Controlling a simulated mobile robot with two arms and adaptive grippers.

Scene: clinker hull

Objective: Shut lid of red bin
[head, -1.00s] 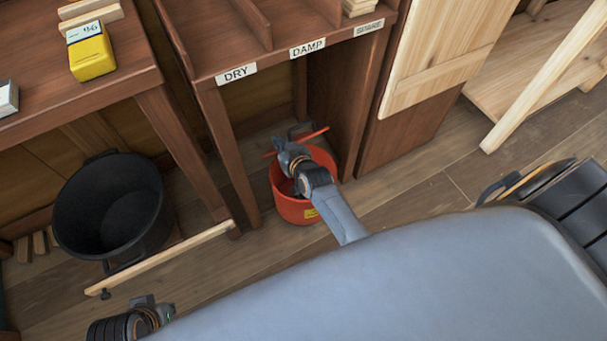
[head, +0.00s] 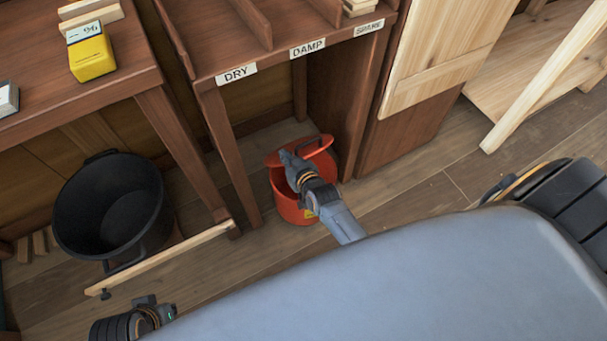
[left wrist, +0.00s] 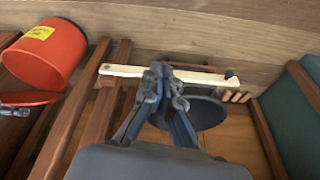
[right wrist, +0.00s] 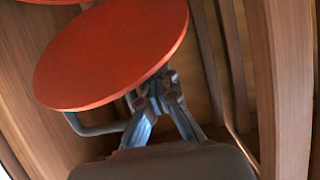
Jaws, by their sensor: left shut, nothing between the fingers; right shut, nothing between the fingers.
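The red bin (head: 284,207) stands on the floor under the shelf unit, with a yellow label on its side. Its red lid (head: 322,141) is partly open, tilted at the bin's back, with a handle on its upper face. My right gripper (head: 285,157) is shut and empty at the lid, over the bin; I cannot tell if it touches. In the right wrist view the lid (right wrist: 110,55) is close beside the shut fingers (right wrist: 157,82). My left gripper (left wrist: 166,75) is shut and empty, away to the left; its view shows the bin (left wrist: 48,55) and lid edge (left wrist: 25,98).
A black tub (head: 112,210) stands on the left below a bench, with a wooden rail (head: 160,258) in front. Shelf legs (head: 228,160) and a side panel (head: 340,100) flank the bin closely. Open floor (head: 400,200) lies to its right.

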